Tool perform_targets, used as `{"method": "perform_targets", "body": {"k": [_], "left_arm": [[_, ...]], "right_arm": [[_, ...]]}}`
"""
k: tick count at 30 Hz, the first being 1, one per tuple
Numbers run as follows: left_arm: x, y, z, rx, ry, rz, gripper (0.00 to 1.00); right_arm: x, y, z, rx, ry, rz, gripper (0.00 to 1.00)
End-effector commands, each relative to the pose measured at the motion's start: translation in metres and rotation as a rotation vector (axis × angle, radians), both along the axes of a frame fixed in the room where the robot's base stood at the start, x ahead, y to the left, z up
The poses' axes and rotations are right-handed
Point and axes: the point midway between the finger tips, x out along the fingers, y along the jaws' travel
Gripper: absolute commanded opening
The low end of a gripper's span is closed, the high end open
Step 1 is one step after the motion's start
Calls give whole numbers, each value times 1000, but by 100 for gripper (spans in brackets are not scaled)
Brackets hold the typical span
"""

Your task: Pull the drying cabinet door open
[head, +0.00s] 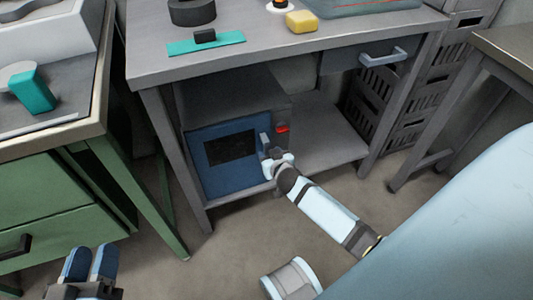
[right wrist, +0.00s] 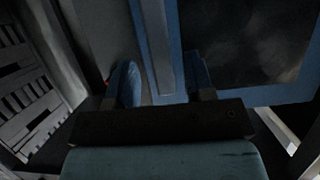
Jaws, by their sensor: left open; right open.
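The drying cabinet (head: 235,100) is a dark grey box on the lower shelf of the workbench. Its blue door (head: 198,168) with a dark window looks shut, and a vertical handle (head: 264,142) is at its right edge. My right gripper (head: 271,158) is at the lower part of the handle. In the right wrist view, its open fingers stand on either side of the grey handle bar (right wrist: 155,40), not visibly closed on it. My left gripper (head: 90,262) is open and empty at the bottom left, far from the cabinet.
The workbench (head: 290,50) has a drawer handle (head: 383,57) at right and a yellow block (head: 302,21) on top. A red button (head: 283,129) is beside the door. Green drawers (head: 50,205) stand left; dark crates (head: 405,100) stand right. The floor before the cabinet is clear except for my arm.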

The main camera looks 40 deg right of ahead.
Motion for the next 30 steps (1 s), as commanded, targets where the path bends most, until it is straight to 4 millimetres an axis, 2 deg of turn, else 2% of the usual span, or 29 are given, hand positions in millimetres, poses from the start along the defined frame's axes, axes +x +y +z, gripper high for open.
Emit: {"method": "perform_targets", "body": {"k": [1,6,18,24,25,30], "left_arm": [[0,0,-7,7,11,-5,43],[0,-1,-17,23,42,-16,43],[-1,-2,-19,30,56,-20,43],[-1,-2,-20,30,56,-20,43],[-1,-2,-20,30,56,-20,43],[-1,-2,-20,30,56,-20,43]], "right_arm": [[9,-2,-6,-2,-1,1,49],[26,-6,-12,-1,-1,0,49],[32,-8,-13,0,1,0,49],[32,-7,-13,0,1,0,3],[32,-7,-13,0,1,0,0],[32,-8,-14,1,1,-1,0]]}}
